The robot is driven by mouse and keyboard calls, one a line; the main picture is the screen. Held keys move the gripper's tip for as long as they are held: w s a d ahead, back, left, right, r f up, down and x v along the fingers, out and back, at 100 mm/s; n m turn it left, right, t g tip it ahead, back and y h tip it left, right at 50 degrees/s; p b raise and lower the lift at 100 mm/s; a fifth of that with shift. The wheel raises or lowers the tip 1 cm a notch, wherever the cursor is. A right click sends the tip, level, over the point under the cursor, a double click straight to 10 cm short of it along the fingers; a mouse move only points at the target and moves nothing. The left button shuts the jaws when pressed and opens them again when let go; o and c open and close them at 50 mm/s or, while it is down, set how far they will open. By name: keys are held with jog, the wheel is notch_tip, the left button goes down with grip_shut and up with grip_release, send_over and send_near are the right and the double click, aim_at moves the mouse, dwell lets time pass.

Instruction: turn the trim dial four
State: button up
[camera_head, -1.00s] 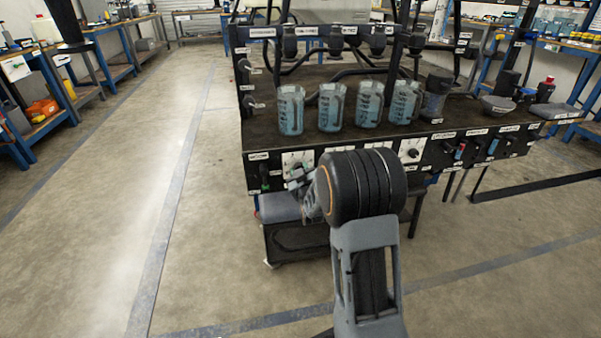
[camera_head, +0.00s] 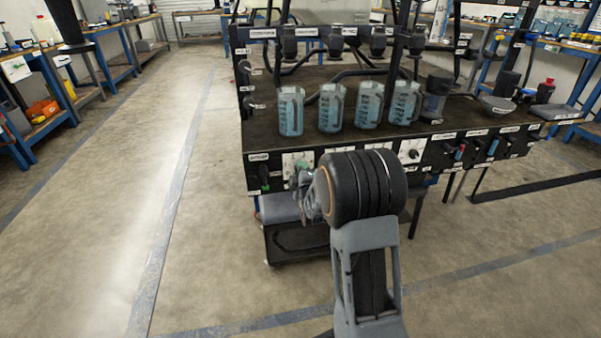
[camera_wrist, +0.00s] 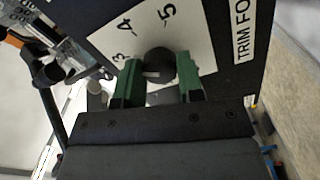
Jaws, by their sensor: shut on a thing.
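The trim dial (camera_wrist: 158,62) is a round black knob with a pale mark, on a white plate (camera_wrist: 207,52) numbered 3, 4 and 5 in the visible part. A label beside it reads "TRIM FO", cut off by the frame edge. My gripper (camera_wrist: 160,80) has green fingers, one on each side of the knob, and is shut on it. In the head view my gripper (camera_head: 303,175) is at the white dial plate (camera_head: 290,159) on the bench's front panel; my wrist and gripper hide the knob there.
Several clear bluish jugs (camera_head: 291,112) stand on the dark bench top (camera_head: 265,146) above the panel. Another dial (camera_head: 412,151) and switches (camera_head: 460,151) sit further right. A green-tipped control (camera_head: 264,175) is close on the left. The floor at left is clear.

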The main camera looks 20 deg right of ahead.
jog(key=shift+r+n, duration=0.1)
jog(key=shift+n, duration=0.6)
jog(key=o, duration=0.9)
